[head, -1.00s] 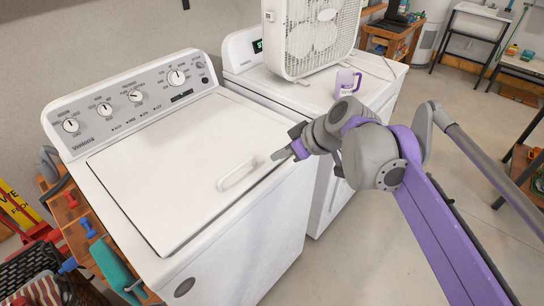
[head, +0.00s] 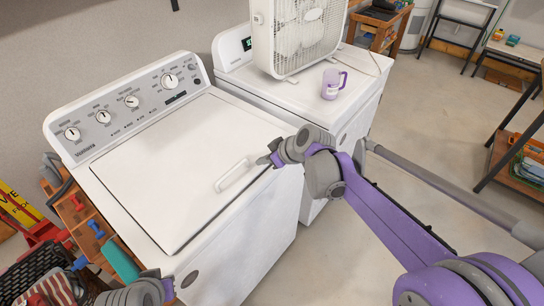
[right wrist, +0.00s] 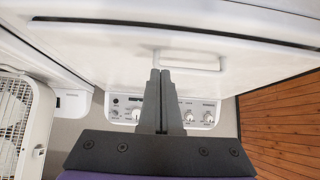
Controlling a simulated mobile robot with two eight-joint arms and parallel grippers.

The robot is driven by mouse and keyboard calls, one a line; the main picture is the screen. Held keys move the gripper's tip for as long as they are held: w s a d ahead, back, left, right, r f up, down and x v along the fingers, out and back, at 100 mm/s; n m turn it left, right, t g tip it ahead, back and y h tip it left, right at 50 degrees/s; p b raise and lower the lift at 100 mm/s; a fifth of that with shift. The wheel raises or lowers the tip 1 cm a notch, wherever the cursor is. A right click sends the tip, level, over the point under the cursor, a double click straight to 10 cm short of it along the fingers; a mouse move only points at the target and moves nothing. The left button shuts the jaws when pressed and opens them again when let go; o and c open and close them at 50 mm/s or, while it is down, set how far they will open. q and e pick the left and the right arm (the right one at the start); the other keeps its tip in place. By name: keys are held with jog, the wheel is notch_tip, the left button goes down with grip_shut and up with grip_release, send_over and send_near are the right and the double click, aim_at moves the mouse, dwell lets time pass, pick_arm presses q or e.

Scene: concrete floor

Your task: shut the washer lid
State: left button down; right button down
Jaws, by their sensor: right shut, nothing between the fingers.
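The white washer (head: 215,250) stands at the left in the head view. Its lid (head: 165,165) lies down flat over the top, with a thin dark line along its left edge. The lid's handle (head: 233,175) is near its right front; it also shows in the right wrist view (right wrist: 190,62). My right gripper (head: 266,161) is shut and empty, at the lid's right edge beside the handle. Its fingertips (right wrist: 160,72) overlap the handle in the wrist view; I cannot tell whether they touch. A grey part of my left arm (head: 135,293) shows at the bottom; its fingers cannot be made out.
A second white machine (head: 350,110) stands to the right, with a box fan (head: 300,35) and a purple-and-white mug (head: 333,85) on top. A wooden rack with tools (head: 85,225) is close on the washer's left.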

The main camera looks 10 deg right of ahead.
jog(key=f, duration=0.1)
jog(key=w+f, duration=0.1)
jog(key=a+f, duration=0.1)
jog(key=f, duration=0.1)
jog(key=shift+w+f, duration=0.1)
jog(key=shift+w, duration=0.15)
jog(key=shift+s+f, duration=0.1)
jog(key=shift+f, duration=0.65)
